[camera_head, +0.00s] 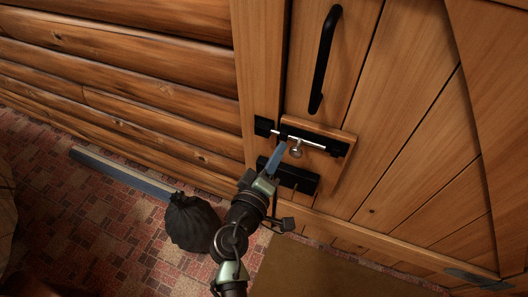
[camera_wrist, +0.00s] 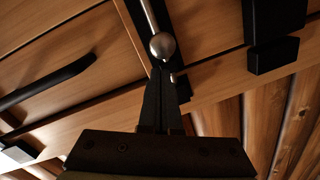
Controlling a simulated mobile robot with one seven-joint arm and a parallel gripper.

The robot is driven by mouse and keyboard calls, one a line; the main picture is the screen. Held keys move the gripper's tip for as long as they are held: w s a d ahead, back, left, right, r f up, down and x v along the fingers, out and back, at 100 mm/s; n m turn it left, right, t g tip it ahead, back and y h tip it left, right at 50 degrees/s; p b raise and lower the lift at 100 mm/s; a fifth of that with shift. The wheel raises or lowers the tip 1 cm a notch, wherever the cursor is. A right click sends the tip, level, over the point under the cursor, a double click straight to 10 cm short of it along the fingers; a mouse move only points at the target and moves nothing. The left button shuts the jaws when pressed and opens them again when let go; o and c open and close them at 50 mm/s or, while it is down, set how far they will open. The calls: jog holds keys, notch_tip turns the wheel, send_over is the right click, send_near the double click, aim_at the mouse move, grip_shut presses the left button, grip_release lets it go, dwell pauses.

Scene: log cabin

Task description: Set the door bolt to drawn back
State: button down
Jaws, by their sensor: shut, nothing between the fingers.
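The door bolt (camera_head: 310,142) is a silver rod on a wooden block on the door. It runs left across the gap to a black keeper (camera_head: 263,126) on the door frame, so it looks extended. Its round silver knob (camera_head: 296,152) hangs below the rod; it also shows in the wrist view (camera_wrist: 162,46). My gripper (camera_head: 280,148) is shut and empty, its tips just left of the knob, on the keeper side. In the wrist view the shut fingers (camera_wrist: 160,72) end right by the knob. I cannot tell whether they touch it.
A black door handle (camera_head: 324,60) stands above the bolt. A black box (camera_head: 289,176) sits just below it, close to my gripper. A log wall (camera_head: 120,70) is left of the frame. A dark sack (camera_head: 190,222) rests on the patterned floor; a mat (camera_head: 320,272) lies before the door.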

jog(key=shift+d+f, duration=0.2)
jog(key=shift+d, duration=0.1)
jog(key=d, duration=0.1)
jog(key=s+d, duration=0.1)
jog(key=d, duration=0.3)
jog(key=shift+s, duration=0.35)
